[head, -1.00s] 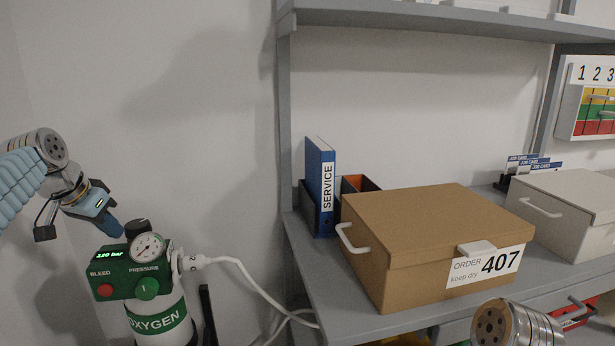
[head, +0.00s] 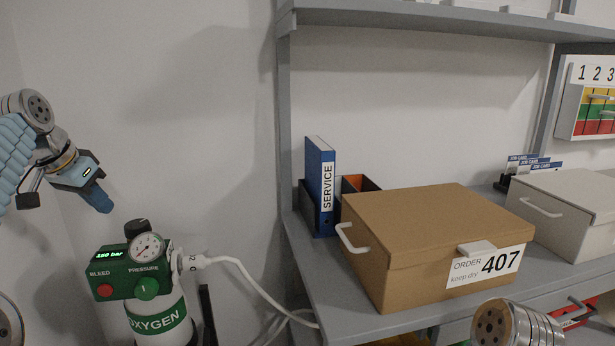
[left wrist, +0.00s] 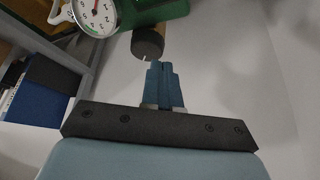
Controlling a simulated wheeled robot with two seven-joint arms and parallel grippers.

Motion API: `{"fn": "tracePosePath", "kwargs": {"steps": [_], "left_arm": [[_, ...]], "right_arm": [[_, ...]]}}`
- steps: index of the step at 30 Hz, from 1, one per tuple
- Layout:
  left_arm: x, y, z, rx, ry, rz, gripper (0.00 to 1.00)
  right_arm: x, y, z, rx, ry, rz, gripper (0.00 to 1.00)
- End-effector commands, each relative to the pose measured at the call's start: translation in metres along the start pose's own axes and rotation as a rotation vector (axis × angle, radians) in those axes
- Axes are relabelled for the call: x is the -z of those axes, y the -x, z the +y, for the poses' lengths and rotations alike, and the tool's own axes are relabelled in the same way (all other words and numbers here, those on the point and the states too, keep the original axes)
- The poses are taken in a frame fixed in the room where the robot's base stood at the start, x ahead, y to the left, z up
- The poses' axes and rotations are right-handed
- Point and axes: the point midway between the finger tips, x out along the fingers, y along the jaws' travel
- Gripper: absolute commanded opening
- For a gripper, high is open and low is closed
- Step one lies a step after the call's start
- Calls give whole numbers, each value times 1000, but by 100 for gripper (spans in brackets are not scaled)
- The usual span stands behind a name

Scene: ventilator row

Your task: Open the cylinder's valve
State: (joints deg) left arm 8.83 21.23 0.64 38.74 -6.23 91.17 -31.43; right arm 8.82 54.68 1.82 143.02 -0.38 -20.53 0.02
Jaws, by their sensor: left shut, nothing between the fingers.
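The white oxygen cylinder (head: 160,329) stands at the lower left with a green valve block (head: 112,283) on top. The block has a round pressure gauge (head: 147,247), a red bleed button (head: 105,291), a green button (head: 147,288) and a lit display. A black knob (head: 137,228) sits on top behind the gauge; it also shows in the left wrist view (left wrist: 148,43). My left gripper (head: 103,204) is shut and empty, up and left of the knob, apart from it. In the left wrist view its blue fingertips (left wrist: 163,68) point towards the knob. My right gripper is out of view.
A white hose (head: 232,262) runs from the valve block towards the grey shelf (head: 335,302). The shelf holds a brown box (head: 420,235), a blue service binder (head: 319,187) and a white box (head: 570,212). The wall space above the cylinder is clear.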

Motion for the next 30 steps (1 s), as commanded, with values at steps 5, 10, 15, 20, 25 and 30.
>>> {"fn": "tracePosePath", "kwargs": {"steps": [5, 10, 15, 20, 25, 30], "left_arm": [[0, 0, 0, 0, 0, 0, 0], [3, 2, 10, -1, -2, 0, 0], [10, 5, 38, -1, -2, -1, 0], [3, -6, 37, 0, 1, -2, 0], [-11, -33, 37, 1, 2, -1, 0], [-20, -49, 37, 0, 1, -1, 0]], "right_arm": [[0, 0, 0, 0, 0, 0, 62], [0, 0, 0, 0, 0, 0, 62], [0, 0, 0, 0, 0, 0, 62], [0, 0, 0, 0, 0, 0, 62], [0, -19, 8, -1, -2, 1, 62], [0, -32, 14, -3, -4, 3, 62]]}}
